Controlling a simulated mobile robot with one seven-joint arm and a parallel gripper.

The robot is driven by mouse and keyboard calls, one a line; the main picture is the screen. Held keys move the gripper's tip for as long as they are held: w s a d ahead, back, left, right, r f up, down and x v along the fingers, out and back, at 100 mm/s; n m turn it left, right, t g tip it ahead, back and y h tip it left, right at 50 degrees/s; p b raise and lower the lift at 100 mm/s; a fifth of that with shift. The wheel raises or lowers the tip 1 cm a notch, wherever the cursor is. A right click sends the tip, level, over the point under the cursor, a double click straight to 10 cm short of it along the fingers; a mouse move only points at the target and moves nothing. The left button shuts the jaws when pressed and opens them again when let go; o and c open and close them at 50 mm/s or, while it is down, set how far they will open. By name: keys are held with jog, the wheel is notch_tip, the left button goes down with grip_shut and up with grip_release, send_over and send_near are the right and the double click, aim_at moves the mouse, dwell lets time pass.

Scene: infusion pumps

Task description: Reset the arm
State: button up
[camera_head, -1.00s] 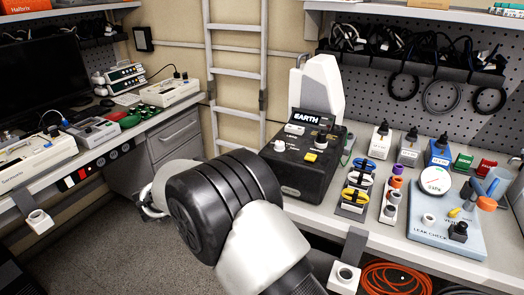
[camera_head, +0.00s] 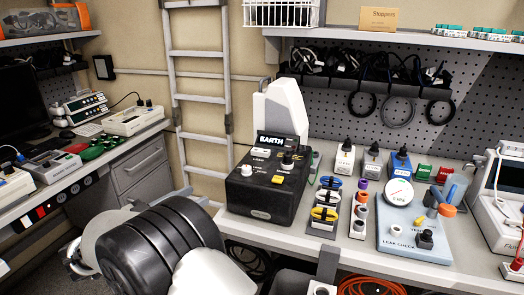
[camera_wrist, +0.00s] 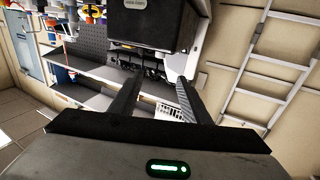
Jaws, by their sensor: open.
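My gripper (camera_wrist: 155,100) shows in the wrist view with its two dark fingers apart and nothing between them. Beyond the fingers, the wrist view shows the workbench side, tilted, with the black earth tester box (camera_wrist: 152,22) at the top. In the head view my arm shows at the lower left, in front of the bench edge, and the gripper's fingers cannot be made out there. The black earth tester box also stands on the right bench in the head view (camera_head: 262,200), clear of my arm.
The blue leak check panel (camera_head: 398,262), dark-topped bottles (camera_head: 345,160) and colored clip holders (camera_head: 325,212) stand on the right bench. A ladder (camera_head: 199,100) leans at the back wall. The left bench holds several devices (camera_head: 135,120). An orange hose (camera_head: 370,286) lies below the right bench.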

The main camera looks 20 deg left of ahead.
jog(key=w+d+r+n+t+y, duration=0.1)
jog(key=w+d+r+y, duration=0.3)
jog(key=w+r, duration=0.5)
jog(key=w+d+r+n+t+y, duration=0.1)
jog(key=w+d+r+n+y, duration=0.15)
jog(key=w+r+y, duration=0.45)
jog(key=d+r+n+g+y, duration=0.2)
jog(key=d+r, duration=0.5)
jog(key=r, duration=0.1)
jog(key=s+d+f+g+h, duration=0.25)
jog(key=s+d+f, duration=0.25)
jog(key=s+d, duration=0.6)
jog(key=s+d+f+g+h, duration=0.1)
jog(key=s+d+f+g, duration=0.4)
jog(key=s+d, duration=0.55)
jog(key=s+d+f+g+h, duration=0.1)
jog(key=s+d+f+g, duration=0.2)
jog(key=s+d+f, duration=0.55)
jog(key=s+d+r+p, duration=0.1)
jog(key=r+p, duration=0.6)
jog(key=r, duration=0.1)
jog(key=s+d+r+p, duration=0.1)
jog(key=d+r+p, duration=0.1)
jog(key=r+p, duration=0.6)
jog(key=shift+s+d+r, duration=0.2)
jog(key=shift+s+r, duration=0.05)
jog(key=shift+r, duration=0.3)
